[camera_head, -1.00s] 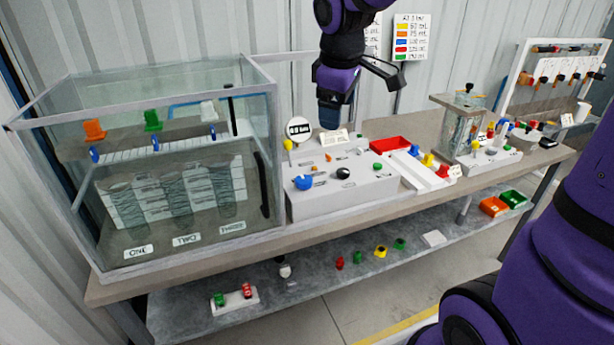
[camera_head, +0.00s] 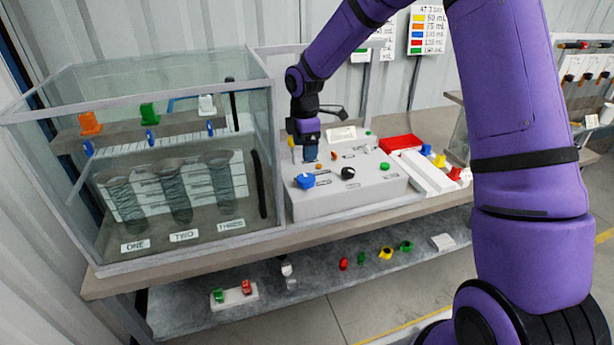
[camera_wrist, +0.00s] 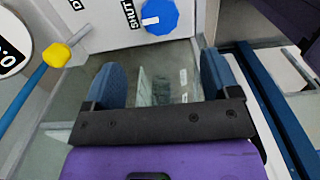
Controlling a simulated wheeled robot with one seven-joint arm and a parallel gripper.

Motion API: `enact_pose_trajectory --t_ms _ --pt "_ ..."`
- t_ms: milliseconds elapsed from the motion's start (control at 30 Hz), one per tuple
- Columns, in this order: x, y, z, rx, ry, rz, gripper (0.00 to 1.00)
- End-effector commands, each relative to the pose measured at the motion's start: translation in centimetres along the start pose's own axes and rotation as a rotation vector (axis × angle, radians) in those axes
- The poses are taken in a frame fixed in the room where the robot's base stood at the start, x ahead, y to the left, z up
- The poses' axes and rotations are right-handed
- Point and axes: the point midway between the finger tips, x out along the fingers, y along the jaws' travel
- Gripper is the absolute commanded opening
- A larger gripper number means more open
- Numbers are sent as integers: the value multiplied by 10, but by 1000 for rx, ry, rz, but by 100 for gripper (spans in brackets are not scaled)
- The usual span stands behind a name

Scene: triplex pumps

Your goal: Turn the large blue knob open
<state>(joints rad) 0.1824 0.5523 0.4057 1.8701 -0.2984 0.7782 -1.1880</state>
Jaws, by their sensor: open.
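The large blue knob (camera_head: 305,181) sits at the front left of the grey control box (camera_head: 350,205). In the wrist view the blue knob (camera_wrist: 159,16) is at the top, beyond the fingertips, with a white mark on its face. My gripper (camera_head: 310,153) is above and behind the knob in the head view, fingers pointing down. In the wrist view my gripper (camera_wrist: 161,78) is open, its two blue-padded fingers apart with nothing between them. It is not touching the knob.
A glass tank (camera_head: 60,225) stands close on the left of the box. A black knob (camera_head: 348,173) and a green knob (camera_head: 385,166) are on the same box. A yellow-tipped blue rod (camera_wrist: 52,58) lies left of the fingers in the wrist view. A red tray (camera_head: 400,143) is to the right.

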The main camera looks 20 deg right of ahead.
Motion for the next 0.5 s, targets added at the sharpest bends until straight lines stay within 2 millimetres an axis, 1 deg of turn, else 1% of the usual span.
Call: enact_pose_trajectory --t_ms 167,500 --pt "18 0 0 -2 -1 -3 82" --pt "77 -1 0 -1 -1 -4 82"
